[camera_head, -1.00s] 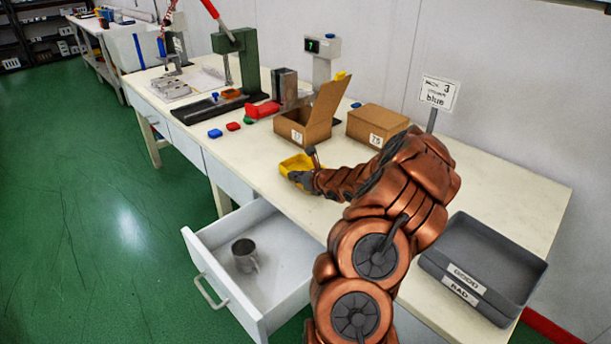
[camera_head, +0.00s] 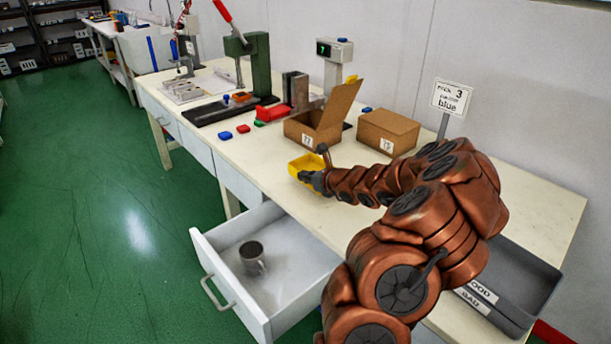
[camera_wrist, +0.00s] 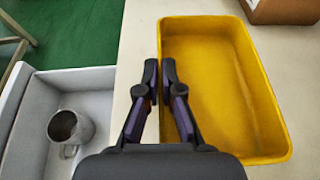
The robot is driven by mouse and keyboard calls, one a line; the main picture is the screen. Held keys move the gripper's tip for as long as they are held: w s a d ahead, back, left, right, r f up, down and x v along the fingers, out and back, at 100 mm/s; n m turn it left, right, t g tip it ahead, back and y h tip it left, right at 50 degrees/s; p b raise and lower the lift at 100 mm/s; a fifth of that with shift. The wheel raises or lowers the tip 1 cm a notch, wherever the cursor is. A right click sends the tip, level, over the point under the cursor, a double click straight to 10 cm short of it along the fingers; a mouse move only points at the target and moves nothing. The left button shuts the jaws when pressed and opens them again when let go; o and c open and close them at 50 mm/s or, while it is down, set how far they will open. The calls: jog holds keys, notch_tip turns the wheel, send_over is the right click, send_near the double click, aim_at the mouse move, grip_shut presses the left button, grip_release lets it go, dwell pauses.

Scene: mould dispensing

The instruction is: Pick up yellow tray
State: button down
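The yellow tray (camera_head: 305,165) is on the worktop, in front of the open cardboard box, and it looks empty. In the wrist view the tray (camera_wrist: 225,85) lies to the right of my fingers, with its left wall running between the two fingertips. My gripper (camera_wrist: 159,75) is closed to a narrow gap on that wall, one finger inside the tray and one outside. In the head view my gripper (camera_head: 322,172) is at the tray's right side and partly hides it. I cannot tell whether the tray is lifted off the worktop.
An open drawer (camera_head: 222,290) holding a metal mug (camera_head: 252,258) is below the front edge. An open cardboard box (camera_head: 308,135) and a closed one (camera_head: 389,132) stand behind the tray. A grey bin (camera_head: 525,275) is at right. Red, blue and green pieces lie left.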

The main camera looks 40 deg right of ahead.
jog(key=s+a+b, duration=0.1)
jog(key=s+a, duration=0.1)
jog(key=s+a+b, duration=0.2)
jog(key=s, duration=0.1)
jog(key=s+a+r+b, duration=0.1)
jog(key=s+a, duration=0.1)
jog(key=s, duration=0.1)
jog(key=shift+a, duration=0.25)
jog(key=shift+s+a+r+b, duration=0.15)
jog(key=shift+s+a+b, duration=0.5)
jog(key=shift+s+a, duration=0.2)
